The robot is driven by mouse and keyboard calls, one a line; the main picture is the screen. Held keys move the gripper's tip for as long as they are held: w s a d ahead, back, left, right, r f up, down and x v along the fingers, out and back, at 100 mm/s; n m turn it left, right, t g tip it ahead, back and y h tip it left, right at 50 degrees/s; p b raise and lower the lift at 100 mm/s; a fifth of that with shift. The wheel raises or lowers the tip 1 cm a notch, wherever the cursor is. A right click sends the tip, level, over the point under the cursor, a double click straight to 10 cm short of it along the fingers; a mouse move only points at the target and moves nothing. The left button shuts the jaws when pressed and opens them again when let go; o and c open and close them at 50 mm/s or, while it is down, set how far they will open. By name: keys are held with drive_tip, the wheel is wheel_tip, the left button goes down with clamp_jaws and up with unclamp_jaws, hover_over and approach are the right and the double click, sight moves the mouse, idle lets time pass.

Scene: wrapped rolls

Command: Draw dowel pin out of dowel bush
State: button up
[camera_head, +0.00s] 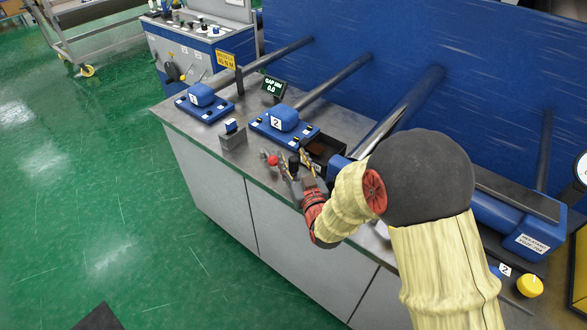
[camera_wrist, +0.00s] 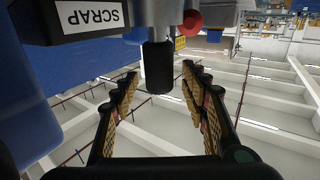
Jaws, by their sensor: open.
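A dark, ribbed cylindrical grip, seemingly the dowel pin (camera_wrist: 158,68), shows in the wrist view with a grey metal cylinder, seemingly the dowel bush (camera_wrist: 158,20), directly above it in the picture. In the head view the dark pin grip (camera_head: 293,164) is small and partly crowded by my fingers. My gripper (camera_head: 299,162) is open, with its fingers around the grip. In the wrist view its padded fingers (camera_wrist: 162,76) stand on both sides of the grip with visible gaps. I cannot tell how deep the pin sits in the bush.
A red ball knob (camera_head: 272,160) stands close left of my gripper. A dark box labelled SCRAP (camera_wrist: 92,18) is close by in the wrist view. Blue fixtures marked 1 (camera_head: 202,96) and 2 (camera_head: 284,120) sit on the bench behind. A small grey block (camera_head: 232,138) stands farther left.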

drive_tip(key=shift+c, duration=0.4)
clamp_jaws()
drive_tip(key=shift+r, duration=0.1)
